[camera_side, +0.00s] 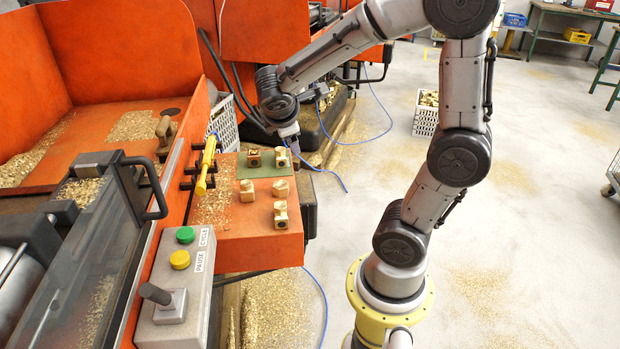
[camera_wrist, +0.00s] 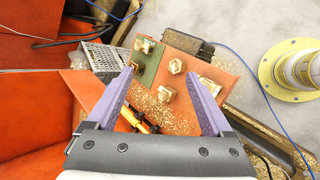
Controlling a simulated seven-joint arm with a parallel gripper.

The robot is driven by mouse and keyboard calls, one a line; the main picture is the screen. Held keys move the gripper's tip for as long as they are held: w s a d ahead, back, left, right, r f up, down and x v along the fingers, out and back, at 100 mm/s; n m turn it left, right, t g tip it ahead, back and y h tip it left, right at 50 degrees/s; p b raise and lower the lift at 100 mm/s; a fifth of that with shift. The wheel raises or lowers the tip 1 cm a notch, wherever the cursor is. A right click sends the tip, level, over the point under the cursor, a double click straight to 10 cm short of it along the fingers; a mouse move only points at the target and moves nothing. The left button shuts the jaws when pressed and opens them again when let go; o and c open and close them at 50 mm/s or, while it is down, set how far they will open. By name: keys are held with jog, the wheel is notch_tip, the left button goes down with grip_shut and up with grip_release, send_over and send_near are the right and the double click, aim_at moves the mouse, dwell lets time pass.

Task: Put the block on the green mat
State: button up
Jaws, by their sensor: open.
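The green mat (camera_side: 265,171) lies on the far part of the orange work surface; it also shows in the wrist view (camera_wrist: 151,66). Two brass blocks stand on the mat, one at its left (camera_side: 254,158) and one at its right (camera_side: 281,157). Further brass blocks sit on the bare orange surface in front, at the left (camera_side: 247,191), right (camera_side: 280,188) and near right (camera_side: 281,215). In the wrist view, a block (camera_wrist: 175,66) lies between the fingers' lines of sight. My gripper (camera_side: 296,151) is at the mat's far right side, with its purple fingers (camera_wrist: 159,73) apart and empty.
A yellow-handled tool (camera_side: 206,165) sits in a rack left of the work surface. A control box (camera_side: 178,285) with green and yellow buttons stands at the near left. Brass shavings lie on the surface. A white crate (camera_side: 427,117) stands on the floor.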

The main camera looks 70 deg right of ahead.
jog(key=s+a+r+m+t+y, duration=0.1)
jog(key=s+a+m+y, duration=0.2)
jog(key=a, duration=0.6)
jog(key=s+a+r+m+t+y, duration=0.1)
jog(key=s+a+m+y, duration=0.3)
jog(key=s+a, duration=0.4)
jog(key=shift+a+m+t+y, duration=0.3)
jog(key=shift+a+t+y, duration=0.2)
jog(key=shift+t+y, duration=0.25)
